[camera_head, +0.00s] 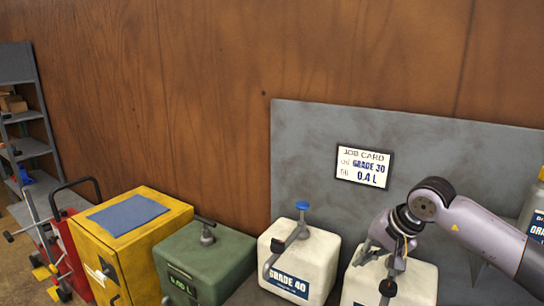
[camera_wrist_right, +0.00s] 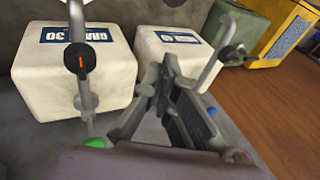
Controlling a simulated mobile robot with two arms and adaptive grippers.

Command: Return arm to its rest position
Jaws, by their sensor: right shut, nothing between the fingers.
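My right arm (camera_head: 485,232) comes in from the right in the head view. Its gripper (camera_head: 372,250) is above the right-hand white container (camera_head: 420,278), beside its dispenser pipe, and partly hides the container. The gripper also shows in the right wrist view (camera_wrist_right: 165,88); its fingers are shut and hold nothing. There, the GRADE 30 container (camera_wrist_right: 60,75) with its upright pipe is to the left, and the GRADE 40 container (camera_wrist_right: 170,65) is behind and right of the fingers. I cannot tell whether the gripper touches the pipe. My left gripper is out of view.
The GRADE 40 container (camera_head: 310,260) has a blue-topped pump. A green container (camera_head: 205,258) and yellow cabinet (camera_head: 140,245) stand further left. Another container (camera_head: 537,225) stands far right.

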